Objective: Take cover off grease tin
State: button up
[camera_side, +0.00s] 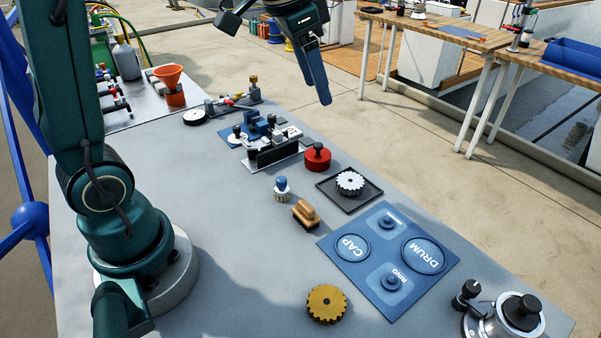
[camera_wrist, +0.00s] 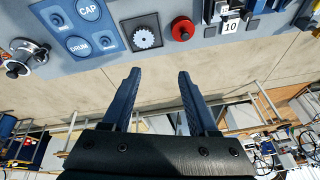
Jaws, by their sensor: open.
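A round red tin (camera_side: 317,159) with a black knob on its top stands on the grey bench, right of the middle of the far half. It looks like the grease tin, with its cover on. It also shows at the top of the wrist view (camera_wrist: 182,28). My gripper (camera_side: 318,85) is high above the floor beyond the bench's far edge, pointing down. In the wrist view my gripper (camera_wrist: 158,76) has its two blue fingers spread apart with nothing between them. The tin is ahead of the fingertips and apart from them.
A black tray (camera_side: 335,192) with a toothed wheel (camera_side: 350,182) sits beside the tin. A black-and-silver fixture (camera_side: 270,152) stands to its left. A small blue-topped bottle (camera_side: 282,189), a wooden brush (camera_side: 306,213) and a blue labelled mat (camera_side: 352,285) lie nearer.

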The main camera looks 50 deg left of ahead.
jog(key=w+a+f+g, duration=0.1)
jog(key=w+a+f, duration=0.3)
jog(key=w+f, duration=0.15)
jog(key=g, duration=0.2)
send_over(318, 144)
jog(key=shift+n, duration=0.4)
jog(key=f, duration=0.6)
jog(key=shift+s+f, duration=0.2)
jog(key=shift+s, duration=0.1)
jog(key=shift+f+h, duration=0.3)
jog(key=shift+f, duration=0.05)
jog(key=shift+w+f, duration=0.15)
jog(key=shift+f, duration=1)
jog(key=shift+w+f, duration=0.1)
jog(key=shift+f, duration=1.05)
grip_shut()
